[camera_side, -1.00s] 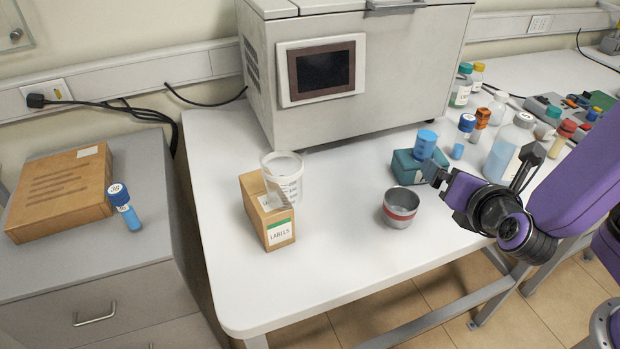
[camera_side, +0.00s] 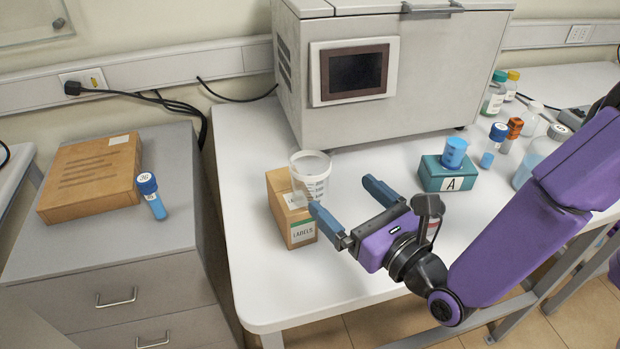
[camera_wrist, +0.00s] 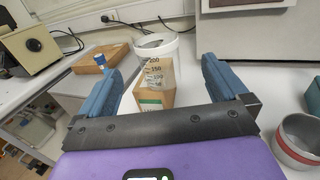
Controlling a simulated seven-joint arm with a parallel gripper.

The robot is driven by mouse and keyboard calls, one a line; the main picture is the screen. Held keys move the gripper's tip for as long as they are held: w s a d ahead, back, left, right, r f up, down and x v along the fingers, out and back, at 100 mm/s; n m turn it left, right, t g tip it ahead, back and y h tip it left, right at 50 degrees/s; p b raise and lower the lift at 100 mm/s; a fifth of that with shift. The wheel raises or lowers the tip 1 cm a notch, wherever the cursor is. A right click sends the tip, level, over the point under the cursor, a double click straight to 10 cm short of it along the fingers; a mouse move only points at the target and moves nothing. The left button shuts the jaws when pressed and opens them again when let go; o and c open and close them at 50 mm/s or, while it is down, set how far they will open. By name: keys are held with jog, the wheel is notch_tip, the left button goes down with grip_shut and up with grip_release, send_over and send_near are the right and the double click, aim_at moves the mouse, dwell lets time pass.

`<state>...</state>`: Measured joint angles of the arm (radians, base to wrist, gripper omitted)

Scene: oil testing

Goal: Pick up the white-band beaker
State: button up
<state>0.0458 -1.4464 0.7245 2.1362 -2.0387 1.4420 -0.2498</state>
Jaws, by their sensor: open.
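The white-band beaker (camera_side: 311,178) is clear with a white band at its rim. It stands on the cardboard labels box (camera_side: 303,232), near the left end of the white bench. In the wrist view the beaker (camera_wrist: 157,68) shows dark volume marks and appears between the two blue fingers, ahead of them. My gripper (camera_side: 340,195) is open and empty, to the right of the beaker, with its fingers pointing toward it. In the side view the near fingertip overlaps the beaker's lower edge; I cannot tell whether they touch.
A metal cup with a red band (camera_wrist: 299,142) stands close to the gripper's right in the wrist view. A teal box marked A (camera_side: 447,178) carries a blue beaker (camera_side: 454,153). A large grey machine (camera_side: 430,75) stands behind. Bottles crowd the right; the front-left bench is clear.

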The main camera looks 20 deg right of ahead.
aim_at(324, 177)
jog(key=x, duration=0.5)
jog(key=shift+a+r+x, duration=0.1)
jog(key=shift+a+x, duration=0.05)
jog(key=shift+x, duration=1.15)
jog(key=shift+a+r+x, duration=0.1)
jog(key=shift+x, duration=1.25)
jog(key=shift+s, duration=0.1)
jog(key=c, duration=1.2)
